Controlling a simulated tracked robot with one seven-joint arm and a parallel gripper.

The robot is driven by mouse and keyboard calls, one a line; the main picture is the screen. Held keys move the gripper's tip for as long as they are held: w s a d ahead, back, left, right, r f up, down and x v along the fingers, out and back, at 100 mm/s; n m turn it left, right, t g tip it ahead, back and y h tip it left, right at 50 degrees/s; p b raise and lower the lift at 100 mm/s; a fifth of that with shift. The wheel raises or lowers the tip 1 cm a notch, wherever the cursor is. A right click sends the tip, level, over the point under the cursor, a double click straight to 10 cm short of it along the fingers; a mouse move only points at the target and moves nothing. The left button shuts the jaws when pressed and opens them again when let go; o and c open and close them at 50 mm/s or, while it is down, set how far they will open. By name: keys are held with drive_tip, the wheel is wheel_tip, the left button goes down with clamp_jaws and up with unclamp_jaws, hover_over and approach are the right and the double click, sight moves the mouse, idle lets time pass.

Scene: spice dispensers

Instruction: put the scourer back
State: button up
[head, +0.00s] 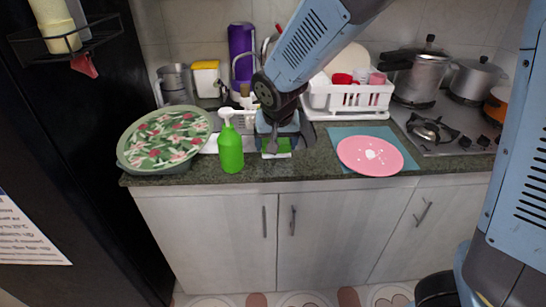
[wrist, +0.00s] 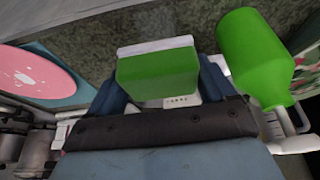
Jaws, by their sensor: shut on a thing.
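The scourer (wrist: 158,72) is a green block with a white layer. In the wrist view it sits between the two fingers of my gripper (wrist: 160,85), which is shut on it. Whether the scourer touches the counter cannot be told. The fingers and wrist hide part of the sink.
The green pump bottle (head: 230,152) stands close left of my gripper; it also shows in the wrist view (wrist: 255,58). A pink plate (head: 370,155) lies on a teal mat to the right. A white dish rack (head: 352,98) stands behind. A floral tray (head: 165,138) is left.

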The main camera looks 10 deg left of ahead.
hover_over(269, 163)
drive_tip(key=s, duration=0.1)
drive_tip(key=shift+s+d+f, duration=0.1)
drive_tip(key=shift+d+f, duration=0.1)
drive_tip(key=shift+f, duration=0.85)
drive_tip(key=shift+s+d+f, duration=0.1)
drive_tip(key=shift+d+f, duration=0.05)
drive_tip(key=shift+f, duration=0.85)
drive_tip(key=shift+a+f, duration=0.1)
drive_tip(key=shift+f, duration=1.55)
drive_tip(key=o, duration=0.8)
drive_tip(key=shift+f, duration=0.1)
drive_tip(key=shift+o, duration=0.2)
drive_tip(key=v, duration=1.2)
